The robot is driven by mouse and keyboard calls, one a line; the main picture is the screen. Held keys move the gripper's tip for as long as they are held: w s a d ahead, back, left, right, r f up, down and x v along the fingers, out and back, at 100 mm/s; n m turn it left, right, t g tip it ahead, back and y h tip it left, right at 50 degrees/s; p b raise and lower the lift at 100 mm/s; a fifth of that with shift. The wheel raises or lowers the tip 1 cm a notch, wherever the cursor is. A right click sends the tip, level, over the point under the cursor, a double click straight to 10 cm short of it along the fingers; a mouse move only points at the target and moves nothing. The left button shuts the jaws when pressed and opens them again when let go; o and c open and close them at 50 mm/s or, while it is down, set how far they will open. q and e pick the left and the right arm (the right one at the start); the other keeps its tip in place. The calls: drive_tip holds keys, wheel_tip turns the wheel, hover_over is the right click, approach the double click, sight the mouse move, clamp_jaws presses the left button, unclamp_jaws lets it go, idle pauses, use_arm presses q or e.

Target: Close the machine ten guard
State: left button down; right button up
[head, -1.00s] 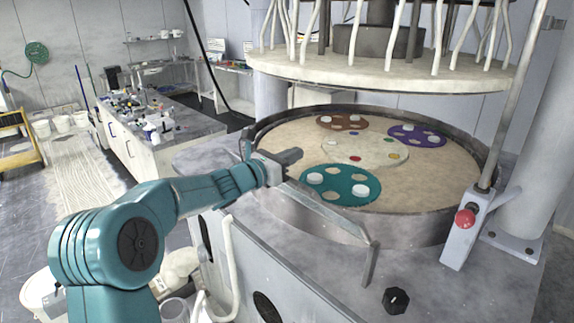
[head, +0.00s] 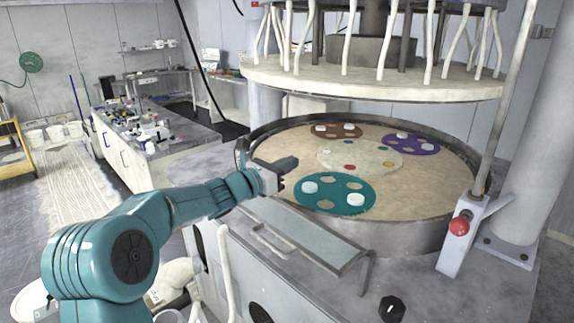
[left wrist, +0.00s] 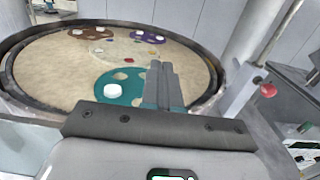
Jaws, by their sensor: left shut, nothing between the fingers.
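The machine's guard (head: 305,236) is a long grey-green panel at the near left edge of the round platen (head: 425,235). It leans at a slant outside the rim, with a bracket at its right end. My left gripper (head: 290,165) is shut and empty, above the near left rim, beyond the guard's far left end. It looks clear of the guard. In the left wrist view its closed fingers (left wrist: 160,82) point over the platen, by the teal carrier. I cannot make out the guard surely in that view. My right gripper is out of view.
Teal (head: 335,206), brown (head: 338,132) and purple (head: 411,144) carriers with white pieces lie on the platen. A large upper plate (head: 370,80) hangs above. A red button (head: 459,227) stands at the right, and a black knob (head: 392,308) sits in front.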

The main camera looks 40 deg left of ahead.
use_arm(q)
drive_tip(key=s+f+b, duration=0.2)
drive_tip(key=s+f, duration=0.1)
drive_tip(key=s+f+b, duration=0.6)
drive_tip(key=shift+s+a, duration=0.3)
drive_tip(key=shift+s, duration=0.1)
drive_tip(key=shift+a, duration=0.1)
